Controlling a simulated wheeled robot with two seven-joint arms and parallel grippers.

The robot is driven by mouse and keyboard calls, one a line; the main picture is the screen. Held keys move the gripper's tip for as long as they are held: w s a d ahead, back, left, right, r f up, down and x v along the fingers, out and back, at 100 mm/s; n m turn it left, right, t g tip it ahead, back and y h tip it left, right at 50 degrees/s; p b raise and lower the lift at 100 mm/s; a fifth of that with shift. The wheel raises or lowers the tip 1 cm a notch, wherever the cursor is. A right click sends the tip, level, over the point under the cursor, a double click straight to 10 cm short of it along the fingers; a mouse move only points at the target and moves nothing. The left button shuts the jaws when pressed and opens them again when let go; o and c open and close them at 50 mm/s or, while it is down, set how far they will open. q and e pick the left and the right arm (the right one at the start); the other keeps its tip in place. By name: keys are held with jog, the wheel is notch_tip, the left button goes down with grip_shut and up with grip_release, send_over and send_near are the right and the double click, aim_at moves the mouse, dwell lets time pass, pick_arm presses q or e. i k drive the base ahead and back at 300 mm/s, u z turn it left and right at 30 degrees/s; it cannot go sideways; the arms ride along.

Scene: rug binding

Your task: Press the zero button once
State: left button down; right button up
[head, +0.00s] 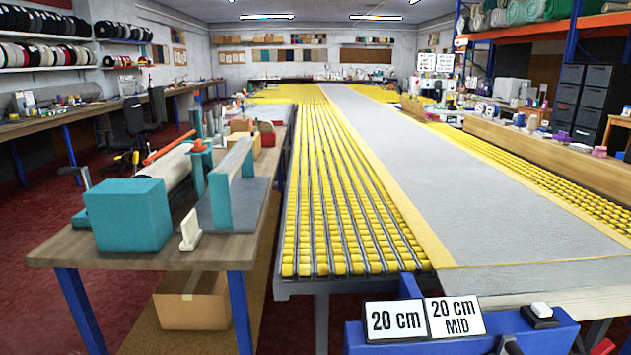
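A white button on a black housing (540,314) sits on top of the right end of a blue unit (375,340) at the bottom of the head view. I can read no label on it, so I cannot tell whether it is the zero button. Two white signs stand on the same unit: one reads "20 cm" (396,320), the other "20 cm MID" (456,318). A small dark part (508,346) shows at the bottom edge below the signs; I cannot tell what it is. Neither of my grippers is in view, and nothing touches the white button.
Behind the blue unit, a long grey rug (400,150) lies on a table of yellow rollers (335,230). A wooden bench (150,255) with a teal machine (130,215) stands at left, a cardboard box (192,300) beneath it. Something red (603,347) shows at bottom right.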

aim_at(540, 309)
jog(key=z, duration=1.25)
